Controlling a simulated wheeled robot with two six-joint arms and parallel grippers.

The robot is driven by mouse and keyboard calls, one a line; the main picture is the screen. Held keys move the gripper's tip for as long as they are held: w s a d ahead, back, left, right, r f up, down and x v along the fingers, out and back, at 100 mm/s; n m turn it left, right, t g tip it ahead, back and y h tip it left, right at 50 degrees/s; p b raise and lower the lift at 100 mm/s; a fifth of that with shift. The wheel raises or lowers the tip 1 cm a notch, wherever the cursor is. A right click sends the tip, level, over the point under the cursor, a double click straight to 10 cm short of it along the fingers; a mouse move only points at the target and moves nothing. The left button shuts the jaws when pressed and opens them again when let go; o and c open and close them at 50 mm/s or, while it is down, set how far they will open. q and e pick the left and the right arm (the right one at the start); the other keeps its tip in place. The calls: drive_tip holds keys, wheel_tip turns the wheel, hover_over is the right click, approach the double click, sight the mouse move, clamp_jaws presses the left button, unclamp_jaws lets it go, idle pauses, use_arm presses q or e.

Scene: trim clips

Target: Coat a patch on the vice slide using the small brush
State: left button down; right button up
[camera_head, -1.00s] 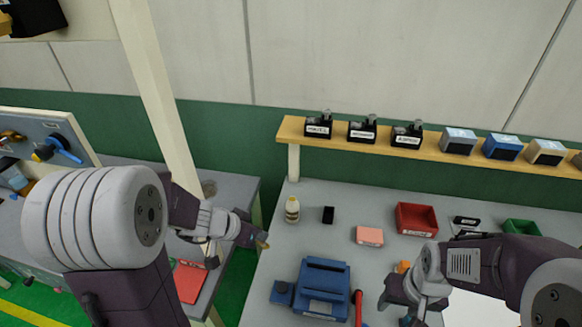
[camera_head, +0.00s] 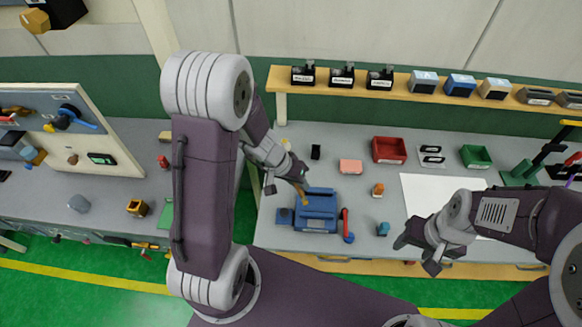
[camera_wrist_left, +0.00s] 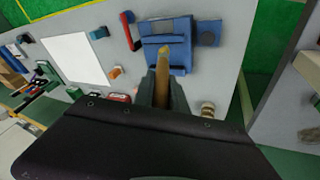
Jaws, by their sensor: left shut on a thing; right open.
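The blue vice (camera_head: 317,214) sits on the grey bench, with a red-handled part on its right side; it also shows in the left wrist view (camera_wrist_left: 178,50). My left gripper (camera_head: 300,180) is shut on the small brush (camera_wrist_left: 162,80), a tan handle with a yellowish tip. The brush (camera_head: 304,198) points down at the vice's upper left part. The tip overlaps the vice in both views; I cannot tell if it touches. My right gripper (camera_head: 416,256) is open and empty near the bench's front edge, right of the vice.
A white sheet (camera_head: 425,192) lies right of the vice. A pink block (camera_head: 351,166), a red bin (camera_head: 389,149) and a green bin (camera_head: 476,156) stand behind. An orange piece (camera_head: 378,189) and a blue-grey piece (camera_head: 382,229) stand between vice and sheet. A bottle (camera_wrist_left: 207,110) is near the brush.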

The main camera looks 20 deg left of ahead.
sight(302, 192)
use_arm(q)
drive_tip(key=shift+s+d+r+g+p, duration=0.15)
drive_tip(key=shift+s+d+r+p, duration=0.15)
drive_tip(key=shift+r, duration=0.2)
drive_tip(key=shift+s+d+r+g+p, duration=0.15)
drive_tip(key=shift+s+d+r+p, duration=0.15)
drive_tip(key=shift+r, duration=0.15)
drive_tip(key=shift+d+f+h, duration=0.1)
drive_tip(key=shift+f+h, duration=0.05)
drive_tip(key=shift+h, duration=0.15)
drive_tip(key=shift+w+f, duration=0.25)
drive_tip(key=shift+w, duration=0.1)
drive_tip(key=shift+w+f+b, duration=0.1)
drive_tip(key=shift+f+b, duration=0.2)
drive_tip(key=shift+b, duration=0.15)
drive_tip(key=f+b, duration=0.2)
drive_tip(key=f, duration=0.1)
drive_tip(key=shift+s+b, duration=0.3)
drive_tip(key=shift+f, duration=0.4)
drive_tip(key=shift+w+f+b, duration=0.15)
drive_tip(key=shift+f+b, duration=0.15)
drive_tip(key=shift+b, duration=0.05)
use_arm(e)
drive_tip(key=shift+w+f, duration=0.2)
drive_tip(key=shift+f, duration=0.35)
